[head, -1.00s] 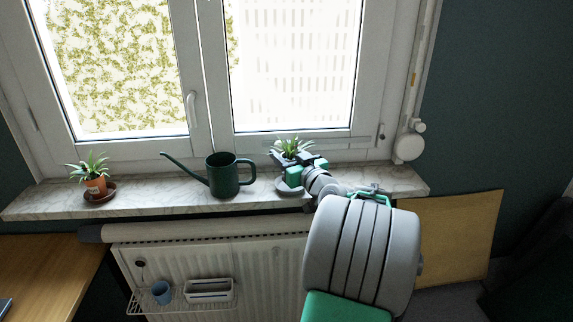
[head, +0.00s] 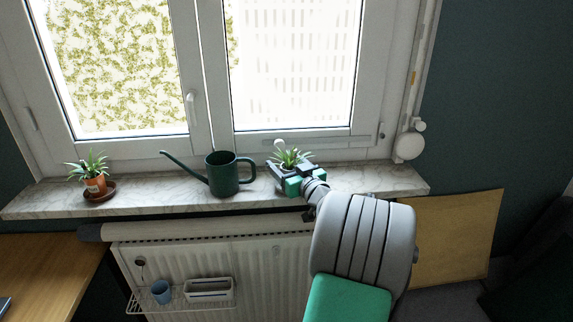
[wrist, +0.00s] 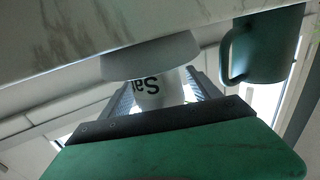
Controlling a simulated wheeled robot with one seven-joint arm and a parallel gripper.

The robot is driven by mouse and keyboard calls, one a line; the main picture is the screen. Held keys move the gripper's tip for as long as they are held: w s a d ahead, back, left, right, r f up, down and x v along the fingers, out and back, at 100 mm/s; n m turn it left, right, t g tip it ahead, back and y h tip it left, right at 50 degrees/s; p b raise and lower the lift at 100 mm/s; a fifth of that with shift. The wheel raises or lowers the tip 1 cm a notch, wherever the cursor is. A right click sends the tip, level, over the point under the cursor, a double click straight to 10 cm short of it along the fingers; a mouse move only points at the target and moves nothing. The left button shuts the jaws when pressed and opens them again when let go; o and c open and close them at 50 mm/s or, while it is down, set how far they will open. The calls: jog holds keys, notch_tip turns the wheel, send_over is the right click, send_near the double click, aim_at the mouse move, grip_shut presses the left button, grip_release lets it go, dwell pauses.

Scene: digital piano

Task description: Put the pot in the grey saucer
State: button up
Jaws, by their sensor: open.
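The white pot with dark lettering (wrist: 158,92) shows upside down in the wrist view, between the two fingers of my gripper (wrist: 160,98). Its base meets the grey saucer (wrist: 150,58), and it looks upright in it. The saucer rests on the windowsill. In the head view the pot's green spiky plant (head: 291,158) shows above my gripper (head: 288,176), to the right of the watering can. My gripper is open around the pot, with a finger on each side. In the head view my gripper hides most of the pot and saucer.
A dark green watering can (head: 224,176) stands on the marble sill (head: 150,196), just left of my gripper. An orange potted plant (head: 95,183) stands in a brown saucer (head: 100,197) farther left. The window is close behind. The sill to the right is clear.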

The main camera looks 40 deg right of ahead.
jog(key=shift+r, duration=0.1)
jog(key=shift+s, duration=0.3)
jog(key=b+v, duration=0.1)
jog(key=v, duration=1)
jog(key=shift+s+b, duration=0.15)
jog(key=shift+b, duration=0.15)
jog(key=shift+a, duration=0.1)
